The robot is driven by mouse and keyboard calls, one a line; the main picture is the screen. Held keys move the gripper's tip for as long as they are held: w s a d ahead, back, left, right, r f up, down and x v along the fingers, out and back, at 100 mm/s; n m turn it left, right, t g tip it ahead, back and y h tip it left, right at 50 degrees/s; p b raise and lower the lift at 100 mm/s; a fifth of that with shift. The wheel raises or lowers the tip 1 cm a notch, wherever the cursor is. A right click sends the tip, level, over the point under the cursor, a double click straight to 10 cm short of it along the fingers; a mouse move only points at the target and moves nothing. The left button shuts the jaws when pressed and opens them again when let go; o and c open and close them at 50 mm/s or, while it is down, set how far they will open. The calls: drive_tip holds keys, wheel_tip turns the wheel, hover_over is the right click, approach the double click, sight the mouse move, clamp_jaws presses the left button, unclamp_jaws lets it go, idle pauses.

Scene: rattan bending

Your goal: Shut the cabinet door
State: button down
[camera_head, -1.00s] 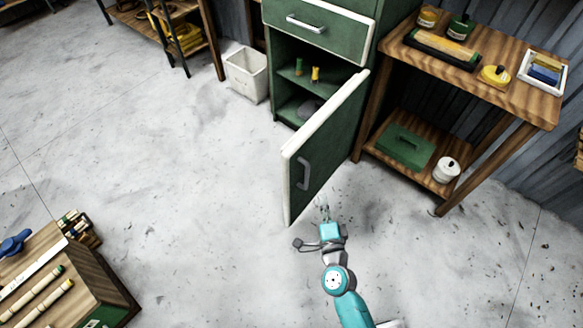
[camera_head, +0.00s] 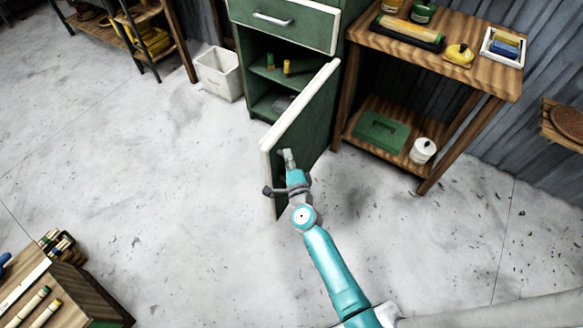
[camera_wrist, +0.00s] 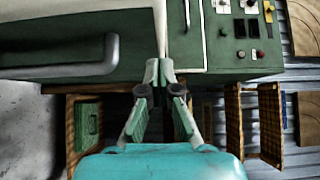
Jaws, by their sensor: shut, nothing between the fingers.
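The green cabinet (camera_head: 240,75) stands at the top of the head view. Its door (camera_head: 312,105), green with a white edge, hangs wide open towards the front, showing the shelves inside. My gripper (camera_head: 286,157) is in front of the door's outer face and covers where its handle was seen; I cannot tell whether it touches the door. In the wrist view my gripper (camera_wrist: 159,73) is shut and empty, with its tips against a green surface in the picture. A grey handle (camera_wrist: 85,65) shows there to the left of the fingers.
A wooden table (camera_head: 440,60) with jars and a tray stands to the right of the cabinet, with a green box (camera_head: 381,132) and white pot (camera_head: 423,150) on its lower shelf. A white bin (camera_head: 219,75) stands left of the cabinet. The floor in front is clear.

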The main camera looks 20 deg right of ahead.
sight(275, 143)
drive_tip(key=shift+w+a, duration=0.6)
drive_tip(key=shift+w, duration=0.2)
drive_tip(key=shift+w+a, duration=0.6)
drive_tip(key=shift+w, duration=0.15)
drive_tip(key=shift+a, duration=0.1)
